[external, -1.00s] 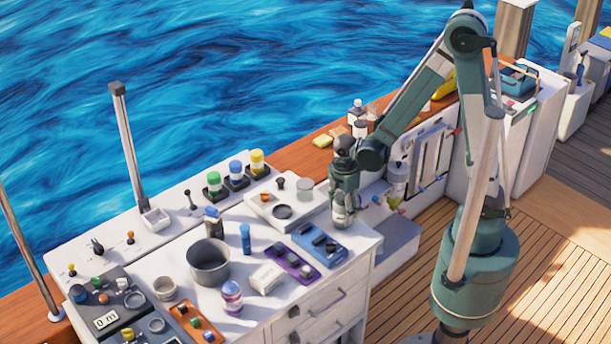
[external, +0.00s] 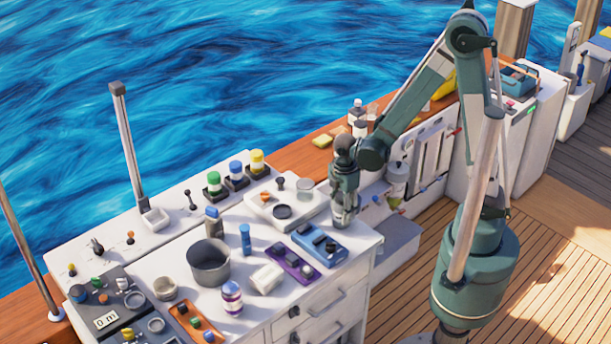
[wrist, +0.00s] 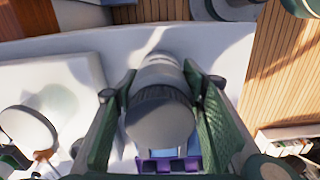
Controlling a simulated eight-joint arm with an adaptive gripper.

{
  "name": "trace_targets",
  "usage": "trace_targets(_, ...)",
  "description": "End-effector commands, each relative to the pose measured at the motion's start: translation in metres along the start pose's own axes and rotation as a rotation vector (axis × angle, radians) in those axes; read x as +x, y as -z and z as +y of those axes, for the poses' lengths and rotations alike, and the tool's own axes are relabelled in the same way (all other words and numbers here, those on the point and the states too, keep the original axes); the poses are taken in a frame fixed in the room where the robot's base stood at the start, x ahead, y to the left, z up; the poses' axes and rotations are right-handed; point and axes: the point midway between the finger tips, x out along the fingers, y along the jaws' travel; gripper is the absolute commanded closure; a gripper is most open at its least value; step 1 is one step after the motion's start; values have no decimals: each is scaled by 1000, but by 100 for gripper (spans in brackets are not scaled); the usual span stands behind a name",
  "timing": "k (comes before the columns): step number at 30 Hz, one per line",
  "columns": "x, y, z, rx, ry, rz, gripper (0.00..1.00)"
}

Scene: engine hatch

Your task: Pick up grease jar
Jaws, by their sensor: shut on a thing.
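A jar with a wide grey lid (wrist: 160,115) and a pale body, which I take to be the grease jar, sits between the two green finger pads of my gripper (wrist: 162,112) in the wrist view. The pads press on it from both sides, so my gripper is shut on it. In the external view my gripper (external: 343,215) points down at the right end of the white worktop (external: 350,262), beside the blue tray. The jar is mostly hidden by the fingers there, and I cannot tell whether it touches the worktop.
The blue tray (external: 322,245) and purple tray (external: 292,263) lie left of my gripper. A white tray (external: 268,213) with a clear jar (external: 304,187) stands behind them. A grey pot (external: 208,265), blue tube (external: 245,240) and purple-labelled jar (external: 232,297) stand farther left.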

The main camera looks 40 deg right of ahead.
Motion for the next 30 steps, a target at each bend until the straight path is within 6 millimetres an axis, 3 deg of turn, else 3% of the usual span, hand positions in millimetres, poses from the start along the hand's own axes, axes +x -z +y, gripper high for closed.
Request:
trace_targets(11, -21, 0, 0, 0, 0, 0, 77)
trace_targets(30, -87, 0, 0, 0, 1, 0, 77)
